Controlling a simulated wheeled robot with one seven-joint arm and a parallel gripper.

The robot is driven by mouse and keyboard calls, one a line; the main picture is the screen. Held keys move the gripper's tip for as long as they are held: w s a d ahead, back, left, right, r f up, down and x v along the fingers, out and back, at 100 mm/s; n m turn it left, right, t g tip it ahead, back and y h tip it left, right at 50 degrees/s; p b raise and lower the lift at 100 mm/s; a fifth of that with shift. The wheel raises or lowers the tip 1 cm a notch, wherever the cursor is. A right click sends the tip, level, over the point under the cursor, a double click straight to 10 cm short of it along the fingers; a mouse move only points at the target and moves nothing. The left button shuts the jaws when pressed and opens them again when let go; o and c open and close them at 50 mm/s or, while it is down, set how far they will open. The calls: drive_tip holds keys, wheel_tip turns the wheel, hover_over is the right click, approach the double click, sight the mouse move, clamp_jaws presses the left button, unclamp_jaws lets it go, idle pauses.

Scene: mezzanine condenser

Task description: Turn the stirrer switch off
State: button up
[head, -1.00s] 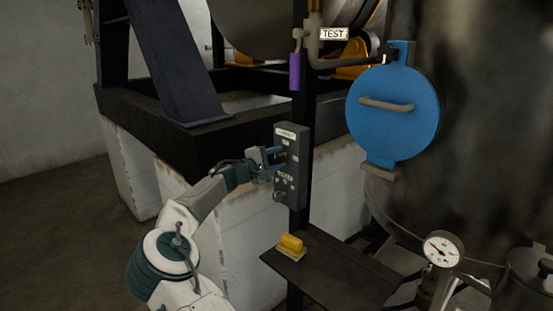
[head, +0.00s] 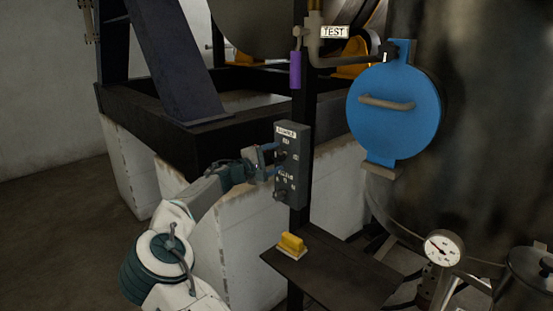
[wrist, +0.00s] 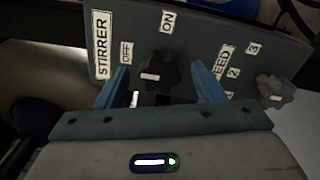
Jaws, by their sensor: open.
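The grey control box (head: 296,170) hangs on a dark post in the head view. In the wrist view its panel carries a STIRRER label (wrist: 102,46), an OFF label (wrist: 126,52) and an ON label (wrist: 168,21). The dark stirrer switch knob (wrist: 160,68) has a pale mark; which label it points at is not clear. My gripper (wrist: 158,76) is open, with one blue finger on each side of the knob. I cannot tell whether they touch it. In the head view my gripper (head: 271,160) is at the box's left side.
A second knob (wrist: 275,92), beside the SPEED label (wrist: 222,62), is right of my gripper. Below the box, a dark shelf (head: 340,278) bears a yellow object (head: 291,244). A purple handle (head: 295,70) hangs above; a blue hatch (head: 400,125) is to the right.

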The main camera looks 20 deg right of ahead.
drive_tip(key=b+v, duration=0.2)
drive_tip(key=v, duration=1)
drive_tip(key=shift+a, duration=0.15)
drive_tip(key=s+d+f+m+g+y, duration=0.5)
drive_tip(key=s+d+f+y, duration=0.35)
drive_tip(key=s+f, duration=0.45)
drive_tip(key=s+a+r+m+y, duration=0.1)
drive_tip(key=s+a+y, duration=0.3)
drive_tip(key=s+a, duration=0.4)
drive_tip(key=s+a+r+m+t+y+p, duration=0.1)
drive_tip(key=s+a+y, duration=0.3)
drive_tip(key=s+a, duration=0.5)
drive_tip(key=s, duration=1)
drive_tip(key=shift+s+r+t, duration=0.2)
drive_tip(key=shift+r+t, duration=0.1)
